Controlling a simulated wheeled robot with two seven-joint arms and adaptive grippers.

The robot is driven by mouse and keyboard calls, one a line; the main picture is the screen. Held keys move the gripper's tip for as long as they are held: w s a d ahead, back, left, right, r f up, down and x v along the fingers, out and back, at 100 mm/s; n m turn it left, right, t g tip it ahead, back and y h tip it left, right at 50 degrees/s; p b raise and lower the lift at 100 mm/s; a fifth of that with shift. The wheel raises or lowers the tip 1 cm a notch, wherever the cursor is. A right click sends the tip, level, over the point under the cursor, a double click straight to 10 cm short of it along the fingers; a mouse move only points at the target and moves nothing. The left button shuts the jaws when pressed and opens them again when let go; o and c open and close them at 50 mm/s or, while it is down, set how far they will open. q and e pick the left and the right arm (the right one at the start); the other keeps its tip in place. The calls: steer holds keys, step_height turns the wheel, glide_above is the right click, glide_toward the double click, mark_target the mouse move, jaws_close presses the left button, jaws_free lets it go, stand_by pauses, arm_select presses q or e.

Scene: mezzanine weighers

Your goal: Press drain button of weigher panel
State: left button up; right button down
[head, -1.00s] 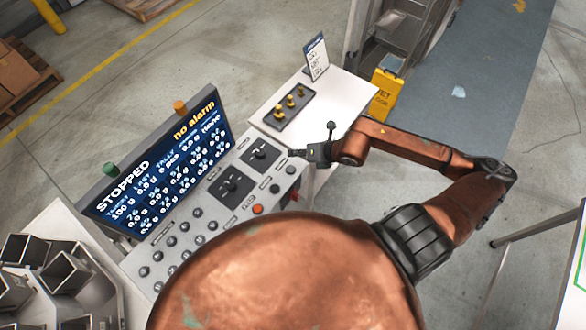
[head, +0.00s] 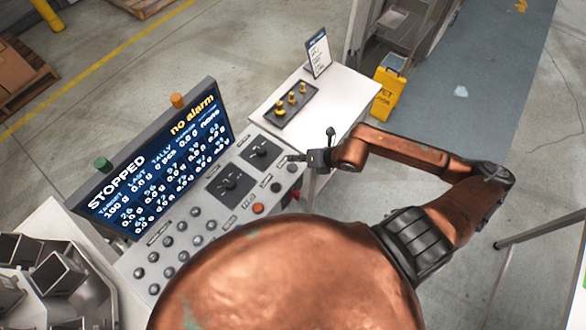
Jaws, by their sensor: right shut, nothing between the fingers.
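The weigher panel (head: 217,197) is a light grey sloped console with rows of dark round knobs or buttons, dark switch plates and an orange-red button (head: 257,208). Its screen (head: 160,165) reads STOPPED and no alarm. The labels are too small to read, so I cannot tell which button is drain. My right gripper (head: 300,158) is shut and empty, at the panel's upper right end, close to the dark knob there; I cannot tell whether it touches. A copper part of my own body hides the panel's lower edge. My left gripper is not in view.
A white table (head: 335,105) beyond the panel holds a dark tray of brass weights (head: 290,104) and a standing card (head: 318,54). Metal hoppers (head: 58,273) sit at lower left. Pallets with boxes lie farther back.

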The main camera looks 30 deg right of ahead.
mark_target(289, 165)
step_height(289, 165, down, 2)
steer(key=shift+a+f+b, duration=0.1)
steer(key=shift+f+b, duration=0.1)
steer(key=shift+b, duration=0.45)
steer(key=shift+f, duration=0.15)
stand_by(0.7)
steer(key=shift+f+b, duration=0.45)
steer(key=shift+f+b, duration=0.3)
steer(key=shift+f, duration=0.15)
stand_by(0.6)
steer(key=shift+r+p, duration=0.7)
steer(key=shift+r, duration=0.2)
